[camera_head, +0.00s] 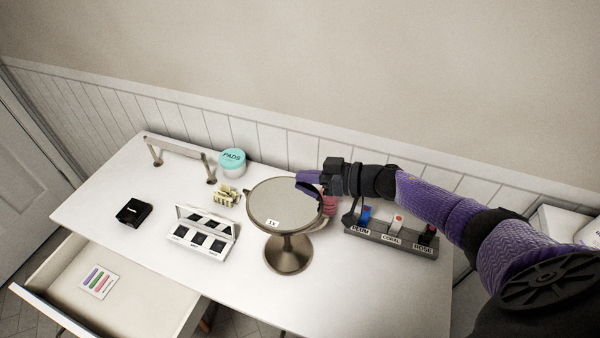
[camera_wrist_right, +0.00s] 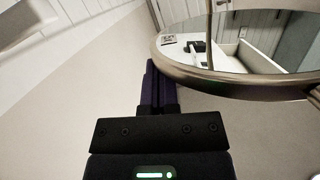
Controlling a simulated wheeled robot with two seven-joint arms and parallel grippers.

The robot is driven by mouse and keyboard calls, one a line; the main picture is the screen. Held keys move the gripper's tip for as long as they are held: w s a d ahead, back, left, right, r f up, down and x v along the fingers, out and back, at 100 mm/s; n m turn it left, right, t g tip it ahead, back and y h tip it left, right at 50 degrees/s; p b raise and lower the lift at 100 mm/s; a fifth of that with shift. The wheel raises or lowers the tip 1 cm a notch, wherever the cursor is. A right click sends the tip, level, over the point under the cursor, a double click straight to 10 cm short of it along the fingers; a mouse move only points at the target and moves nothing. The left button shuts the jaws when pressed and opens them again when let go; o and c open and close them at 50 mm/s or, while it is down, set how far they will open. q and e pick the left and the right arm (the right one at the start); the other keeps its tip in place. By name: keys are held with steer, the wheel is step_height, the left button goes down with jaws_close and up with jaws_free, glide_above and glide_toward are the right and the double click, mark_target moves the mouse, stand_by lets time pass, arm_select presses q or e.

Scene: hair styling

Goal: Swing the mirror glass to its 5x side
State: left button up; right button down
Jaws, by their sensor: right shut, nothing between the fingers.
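The round mirror (camera_head: 283,203) stands on a bronze pedestal at the middle of the table, its glass tilted up toward the head camera. A small label reading "1x" is on the visible face near its lower edge. My right gripper (camera_head: 305,180) is shut and empty at the upper right rim of the mirror; I cannot tell if it touches. In the right wrist view the shut fingers (camera_wrist_right: 158,85) lie beside the mirror's rim, and the mirror (camera_wrist_right: 235,45) reflects the table and open drawer. My left gripper is not in view.
A lipstick stand (camera_head: 392,240) with labelled slots is right of the mirror, under my right arm. A palette (camera_head: 203,232), a claw clip (camera_head: 228,195), a pads jar (camera_head: 232,163) and a black box (camera_head: 133,211) lie left. A drawer (camera_head: 130,290) is open in front.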

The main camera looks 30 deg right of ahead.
step_height(320, 180, down, 2)
steer(key=shift+f+m+g+y+b, duration=0.1)
steer(key=shift+m+g+y+b, duration=0.25)
steer(key=shift+m+b, duration=0.6)
steer(key=m, duration=0.1)
steer(key=f+m+y+b, duration=0.1)
steer(key=shift+s+a+f+m, duration=0.15)
steer(key=shift+f+m, duration=0.15)
steer(key=shift+m, duration=0.05)
steer(key=shift+f, duration=0.1)
steer(key=shift+s+a+f+b, duration=0.15)
steer(key=shift+f+b, duration=0.15)
